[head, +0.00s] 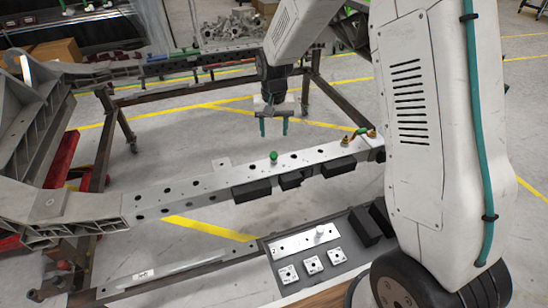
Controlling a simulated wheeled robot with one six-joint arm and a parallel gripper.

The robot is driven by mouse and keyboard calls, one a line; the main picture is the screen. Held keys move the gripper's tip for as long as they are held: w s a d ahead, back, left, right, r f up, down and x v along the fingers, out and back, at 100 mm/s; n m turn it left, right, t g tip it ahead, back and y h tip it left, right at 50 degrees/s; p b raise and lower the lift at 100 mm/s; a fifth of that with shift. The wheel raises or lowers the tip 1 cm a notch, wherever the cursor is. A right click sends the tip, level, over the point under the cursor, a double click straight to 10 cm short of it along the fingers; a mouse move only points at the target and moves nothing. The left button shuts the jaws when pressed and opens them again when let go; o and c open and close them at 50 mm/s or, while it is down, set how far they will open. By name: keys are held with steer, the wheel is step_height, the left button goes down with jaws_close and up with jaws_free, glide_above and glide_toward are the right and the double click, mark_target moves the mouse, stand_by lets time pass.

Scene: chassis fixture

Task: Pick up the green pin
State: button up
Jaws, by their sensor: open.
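A green pin (273,157) with a rounded head stands upright on the top face of the long grey chassis beam (190,184), near the middle of the picture. My gripper (274,129) hangs from my arm above and close to the pin in the picture. Its two green fingers point down and are apart, with nothing between them. I cannot tell the exact height or depth between the fingertips and the pin. The lower part of the pin is hidden.
Black blocks (291,180) sit along the beam's near side. A tray (267,247) in front holds a white plate, small square parts and black blocks. Another beam (190,63) crosses behind. Grey brackets (62,208) stand left.

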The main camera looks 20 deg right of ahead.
mark_target(274, 153)
stand_by(0.3)
steer(key=f, duration=0.3)
steer(key=shift+s+d, duration=0.2)
steer(key=shift+s, duration=0.1)
steer(key=f, duration=0.7)
steer(key=shift+w+a+f, duration=0.2)
steer(key=shift+w+f, duration=0.1)
jaws_close()
